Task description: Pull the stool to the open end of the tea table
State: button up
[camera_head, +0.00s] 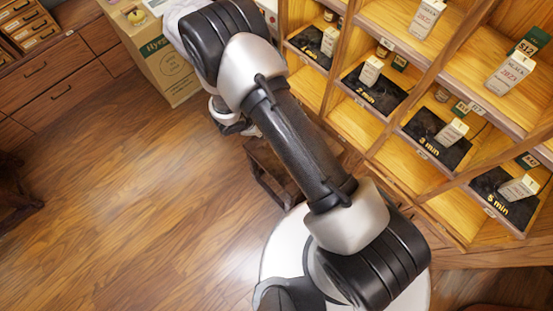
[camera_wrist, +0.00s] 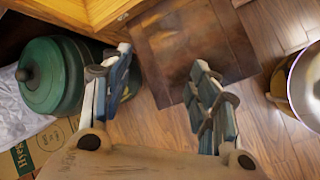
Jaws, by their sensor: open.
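The stool (camera_head: 264,170) is dark brown wood and stands on the floor in front of the shelving, partly hidden under my arm in the head view. In the wrist view its square top (camera_wrist: 178,45) fills the upper middle. My gripper (camera_wrist: 158,78) is open and empty, with its two fingers apart. The fingertips overlap the stool's near edge in the picture; I cannot tell whether they touch it. In the head view my gripper (camera_head: 232,120) is mostly hidden beside the stool's upper left. I cannot make out the tea table for certain.
Wooden shelving (camera_head: 420,185) with tea boxes stands right of the stool. A carton (camera_head: 160,60) stands at the top, near drawers (camera_head: 60,90). A green lidded pot (camera_wrist: 50,75) is left of my gripper. Dark furniture (camera_head: 14,185) sits at the left edge. The floor (camera_head: 130,200) between is clear.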

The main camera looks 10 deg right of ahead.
aim_at(288, 201)
jog(key=s+f+n, duration=0.2)
jog(key=s+f, duration=0.5)
jog(key=f, duration=0.3)
jog(key=s+f+n+g+y, duration=0.1)
jog(key=s+f+n, duration=0.2)
jog(key=s+f, duration=0.4)
jog(key=s+f+n+g, duration=0.1)
jog(key=s+f+n, duration=0.2)
jog(key=f, duration=1)
jog(key=s, duration=0.3)
jog(key=shift+s+y, duration=0.4)
jog(key=b+x, duration=0.9)
jog(key=x, duration=0.8)
jog(key=shift+w+d+b, duration=0.1)
jog(key=shift+d+b, duration=0.05)
jog(key=shift+b, duration=0.25)
grip_shut()
